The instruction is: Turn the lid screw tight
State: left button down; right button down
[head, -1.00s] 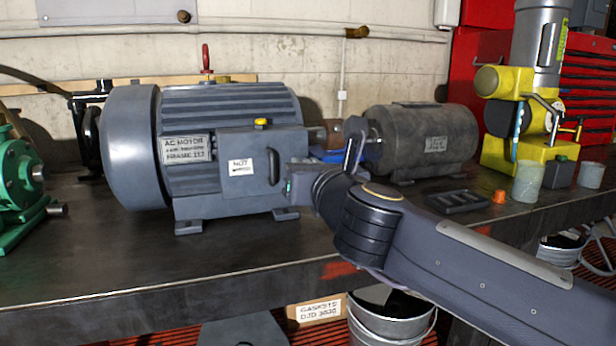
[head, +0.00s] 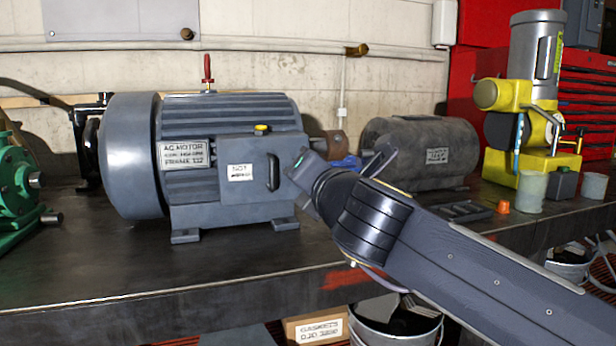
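The large blue-grey motor (head: 232,150) stands on the bench at left of centre, with a terminal box on its right front. A small yellow knob (head: 262,129), which may be the lid screw, sits on top of this box. How tight it is cannot be told. A dark handle (head: 273,172) is on the box face. My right gripper (head: 314,172) is just right of the box, below the knob's height and apart from the knob. Its fingers are not clear enough to tell open from shut. My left gripper is out of view.
A darker grey motor (head: 420,152) stands behind my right arm. A yellow machine (head: 525,110), an orange cap (head: 503,207) and a translucent cup (head: 531,192) are at right. Green machinery (head: 18,185) is at far left. The bench front (head: 120,270) is clear.

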jog(key=shift+f, duration=0.1)
dwell(0.3)
jog(key=c, duration=1.3)
grip_release()
jog(key=shift+s+d, duration=0.1)
jog(key=shift+s, duration=0.05)
jog(key=v, duration=0.7)
jog(key=shift+s+p, duration=0.3)
jog(key=shift+p, duration=0.1)
jog(key=shift+d, duration=0.1)
